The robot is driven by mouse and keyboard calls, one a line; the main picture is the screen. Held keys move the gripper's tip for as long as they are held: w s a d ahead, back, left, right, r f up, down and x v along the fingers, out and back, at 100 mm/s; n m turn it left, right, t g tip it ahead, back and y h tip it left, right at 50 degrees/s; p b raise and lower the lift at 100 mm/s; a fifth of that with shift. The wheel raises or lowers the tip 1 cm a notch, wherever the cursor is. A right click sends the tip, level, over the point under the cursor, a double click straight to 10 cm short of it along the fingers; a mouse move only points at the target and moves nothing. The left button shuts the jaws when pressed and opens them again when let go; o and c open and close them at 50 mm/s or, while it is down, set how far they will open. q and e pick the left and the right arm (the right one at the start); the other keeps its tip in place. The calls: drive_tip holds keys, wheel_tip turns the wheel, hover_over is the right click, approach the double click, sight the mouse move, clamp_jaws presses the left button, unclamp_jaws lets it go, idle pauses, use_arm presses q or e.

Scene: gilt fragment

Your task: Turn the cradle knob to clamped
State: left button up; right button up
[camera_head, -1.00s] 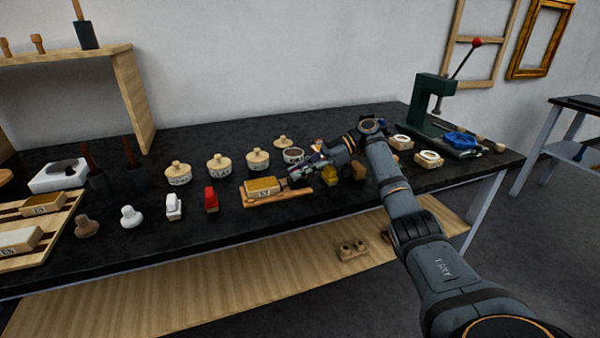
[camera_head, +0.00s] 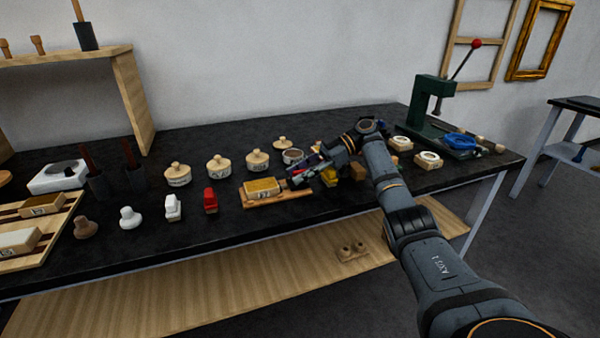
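The cradle (camera_head: 288,198) is a low wooden base near the front of the black bench, carrying a yellow-topped wooden block (camera_head: 262,187) with a dark mark on its front. A small dark part shows at the cradle's right end, close to my fingers; I cannot make out the knob or its setting. My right gripper (camera_head: 294,180) reaches in from the right, with its fingertips at that right end. It is small and dark here, so I cannot tell whether its fingers are open, shut or touching the knob. My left gripper is out of view.
Several lidded pots (camera_head: 219,166) stand behind the cradle. A red object (camera_head: 210,200) and a white one (camera_head: 173,207) stand to its left. A yellow block (camera_head: 329,177) is close beside my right gripper. A green press (camera_head: 432,107) stands at the back right.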

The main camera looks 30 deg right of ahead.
sight(300, 170)
drive_tip(key=shift+r, duration=0.2)
wheel_tip(300, 170, up, 10)
drive_tip(key=shift+f, duration=0.2)
idle(0.4)
